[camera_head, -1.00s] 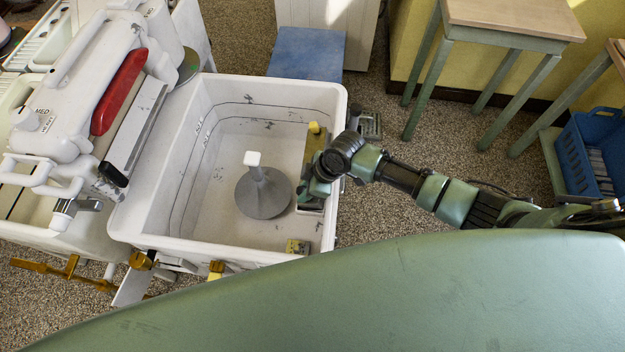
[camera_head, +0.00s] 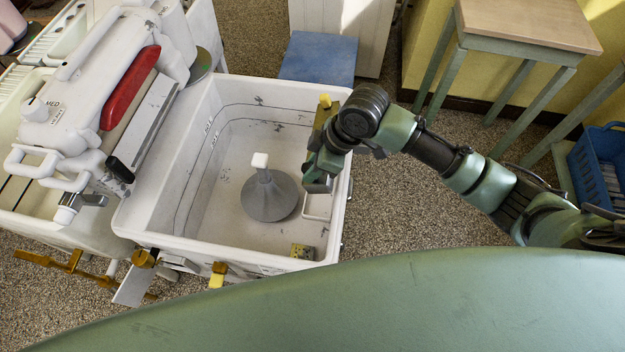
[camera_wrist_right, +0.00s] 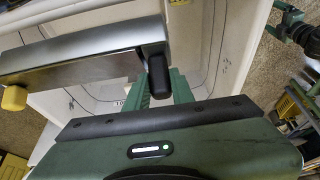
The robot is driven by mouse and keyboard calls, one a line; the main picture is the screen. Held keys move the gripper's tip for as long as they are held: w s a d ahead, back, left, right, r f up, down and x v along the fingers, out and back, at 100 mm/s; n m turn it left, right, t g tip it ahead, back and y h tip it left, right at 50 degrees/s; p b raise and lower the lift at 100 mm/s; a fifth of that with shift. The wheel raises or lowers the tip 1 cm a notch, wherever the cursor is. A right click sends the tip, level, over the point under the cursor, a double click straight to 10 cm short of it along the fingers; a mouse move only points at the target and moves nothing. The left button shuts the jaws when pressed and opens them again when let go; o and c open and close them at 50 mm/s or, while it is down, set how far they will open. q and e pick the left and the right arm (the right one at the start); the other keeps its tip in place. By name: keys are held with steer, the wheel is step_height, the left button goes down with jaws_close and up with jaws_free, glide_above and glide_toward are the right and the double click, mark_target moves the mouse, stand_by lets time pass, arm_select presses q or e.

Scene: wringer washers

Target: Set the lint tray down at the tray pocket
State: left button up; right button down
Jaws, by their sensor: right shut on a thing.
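My right gripper (camera_head: 322,168) is over the right wall of the white washer tub (camera_head: 205,240). It is shut on the lint tray, a grey metal piece with a black grip and a yellow knob. The tray (camera_wrist_right: 85,55) shows best in the right wrist view, with the green fingers (camera_wrist_right: 160,92) at its black grip. In the head view the arm hides most of the tray; its yellow knob (camera_head: 325,100) shows beyond the gripper. A pale rectangular frame (camera_head: 317,206) shows at the tub's right inner wall; I cannot tell whether it is the tray pocket. My left gripper is not in view.
A grey agitator (camera_head: 268,195) with a white cap stands in the tub. The wringer (camera_head: 110,110) with a red bar is at the left. A yellowish block (camera_head: 302,251) sits at the near right corner. A blue stool (camera_head: 320,58) stands behind; a table (camera_head: 525,25) is right.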

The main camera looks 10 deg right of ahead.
steer(key=shift+r, duration=3.1)
